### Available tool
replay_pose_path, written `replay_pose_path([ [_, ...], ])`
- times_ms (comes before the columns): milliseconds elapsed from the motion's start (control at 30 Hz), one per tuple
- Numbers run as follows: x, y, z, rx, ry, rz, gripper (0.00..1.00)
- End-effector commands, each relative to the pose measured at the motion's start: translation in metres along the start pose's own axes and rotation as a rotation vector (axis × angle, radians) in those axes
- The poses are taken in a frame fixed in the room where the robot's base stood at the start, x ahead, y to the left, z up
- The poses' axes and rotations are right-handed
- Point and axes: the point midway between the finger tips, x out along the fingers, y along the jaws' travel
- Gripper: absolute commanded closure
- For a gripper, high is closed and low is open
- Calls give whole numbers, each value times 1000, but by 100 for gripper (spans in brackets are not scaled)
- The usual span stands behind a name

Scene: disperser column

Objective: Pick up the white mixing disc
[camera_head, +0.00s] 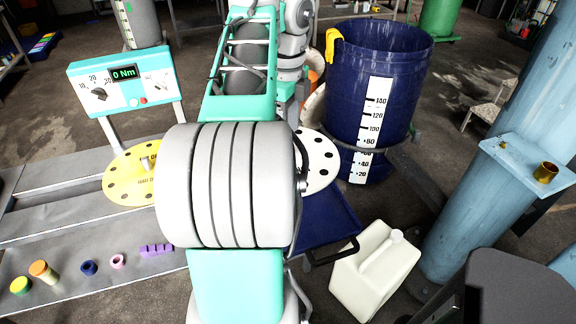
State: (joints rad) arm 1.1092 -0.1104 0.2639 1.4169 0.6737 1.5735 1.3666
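The white mixing disc (317,162) shows only in part, just right of the white, ribbed part of my arm. It is a flat white disc with dark round holes around its rim. Its left side and centre are hidden behind my arm. It appears to lie at the far end of a dark blue cart or tray (328,222), though its support is mostly hidden. My arm rises through the middle of the picture. My gripper cannot be made out; the arm covers the area where fingers could be.
A large blue barrel (405,75) with a white scale stands behind the disc. A yellow holed disc (118,188) lies left on a grey bench (75,222). A white canister (372,275) and a light-blue column (470,190) stand right. A torque panel (125,84) is at the left.

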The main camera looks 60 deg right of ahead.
Motion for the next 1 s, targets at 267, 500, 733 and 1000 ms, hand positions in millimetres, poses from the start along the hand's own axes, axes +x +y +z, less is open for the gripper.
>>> replay_pose_path([
  [267, 52, -1, -4, -5, 0, -2, 49],
  [500, 52, -1, -4, -7, 0, -2, 49],
  [733, 52, -1, -4, -8, 0, -2, 64],
  [1000, 53, 0, -4, -8, 1, -2, 86],
])
